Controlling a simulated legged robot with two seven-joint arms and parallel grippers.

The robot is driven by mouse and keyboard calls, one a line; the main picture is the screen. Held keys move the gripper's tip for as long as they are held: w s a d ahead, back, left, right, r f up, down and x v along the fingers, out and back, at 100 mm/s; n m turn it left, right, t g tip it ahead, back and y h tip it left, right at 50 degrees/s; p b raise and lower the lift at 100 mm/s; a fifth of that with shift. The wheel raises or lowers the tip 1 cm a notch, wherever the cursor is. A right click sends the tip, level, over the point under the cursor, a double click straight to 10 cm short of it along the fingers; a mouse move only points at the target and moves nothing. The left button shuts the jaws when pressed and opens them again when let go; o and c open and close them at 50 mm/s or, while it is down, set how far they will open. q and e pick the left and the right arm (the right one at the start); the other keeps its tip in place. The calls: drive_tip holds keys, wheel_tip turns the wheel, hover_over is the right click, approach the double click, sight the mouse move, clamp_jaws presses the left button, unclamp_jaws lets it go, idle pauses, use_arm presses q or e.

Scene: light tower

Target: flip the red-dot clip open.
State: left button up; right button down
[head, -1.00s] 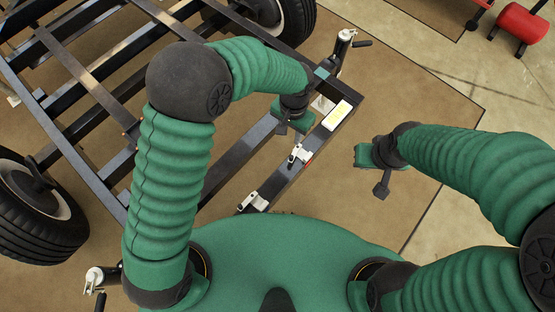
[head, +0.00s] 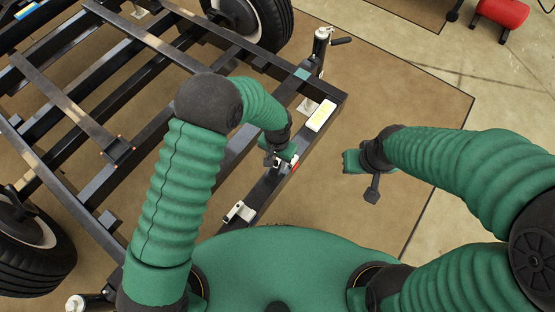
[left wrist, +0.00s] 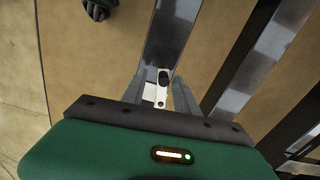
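The red-dot clip (head: 296,167) is on the dark frame beam in the head view, mostly hidden by my left gripper (head: 281,160), with a bit of red showing. In the left wrist view the white clip with a black knob (left wrist: 161,88) lies between the two grey fingers of my left gripper (left wrist: 161,97). The fingers are apart, one on each side of the clip; I cannot tell whether they touch it. My right gripper (head: 360,175) hangs over the brown floor, right of the beam, away from the clip; its fingers are not clear.
A second white clip (head: 240,212) sits lower on the same beam (head: 265,188). A jack post with a handle (head: 322,45) stands at the frame's corner. The floor (head: 400,85) right of the frame is clear.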

use_arm(q)
drive_tip(key=shift+a, duration=0.3)
drive_tip(key=shift+c, duration=1.1)
drive_tip(key=shift+a, duration=0.1)
drive_tip(key=shift+c, duration=1.4)
clamp_jaws()
use_arm(e)
drive_tip(key=shift+a+r, duration=0.1)
drive_tip(key=shift+a, duration=0.2)
